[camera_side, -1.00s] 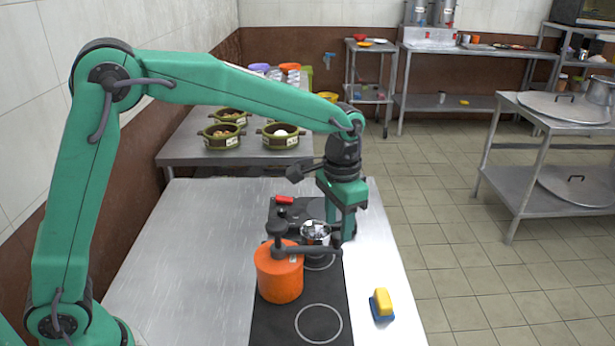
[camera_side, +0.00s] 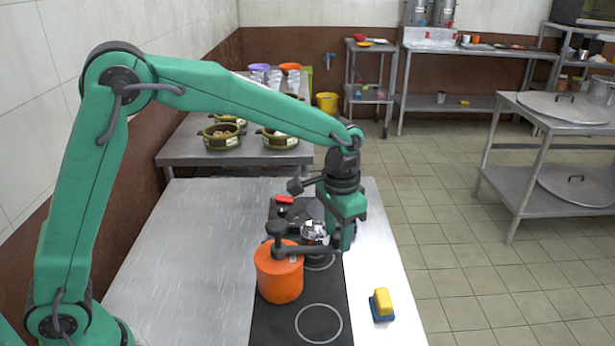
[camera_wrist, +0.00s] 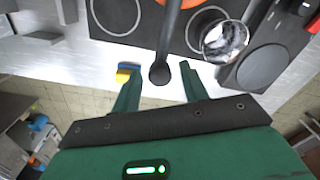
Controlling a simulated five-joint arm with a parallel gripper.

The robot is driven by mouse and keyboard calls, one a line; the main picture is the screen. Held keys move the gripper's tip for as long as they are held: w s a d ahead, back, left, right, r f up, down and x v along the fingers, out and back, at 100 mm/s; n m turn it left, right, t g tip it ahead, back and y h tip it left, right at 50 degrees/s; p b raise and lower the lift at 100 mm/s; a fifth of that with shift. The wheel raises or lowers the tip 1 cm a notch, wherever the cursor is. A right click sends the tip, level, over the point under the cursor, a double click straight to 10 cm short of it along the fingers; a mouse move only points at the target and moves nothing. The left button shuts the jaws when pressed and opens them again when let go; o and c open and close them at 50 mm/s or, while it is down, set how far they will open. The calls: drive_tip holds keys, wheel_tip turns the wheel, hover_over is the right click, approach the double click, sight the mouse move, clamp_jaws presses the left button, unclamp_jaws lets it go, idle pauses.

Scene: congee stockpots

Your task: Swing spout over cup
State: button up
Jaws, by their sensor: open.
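A dark spout bar (camera_side: 300,250) runs from the top of an orange pot (camera_side: 279,275) to the right. In the wrist view, the spout (camera_wrist: 168,40) comes down from the top edge to a rounded end. My gripper (camera_wrist: 160,88) is open, with one finger on each side of that end; whether they touch it I cannot tell. In the side view, my gripper (camera_side: 338,242) is low at the spout's right end, and its fingers are partly hidden. A shiny metal cup (camera_side: 313,229) stands just behind the spout. The cup (camera_wrist: 225,40) is right of the spout in the wrist view.
A black hob (camera_side: 268,327) with ring marks lies under the pot on the steel table (camera_side: 180,250). A yellow and blue sponge (camera_side: 382,304) lies near the table's right edge. The table's left side is clear.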

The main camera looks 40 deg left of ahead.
drive_tip(key=c, duration=0.5)
drive_tip(key=shift+c, duration=0.2)
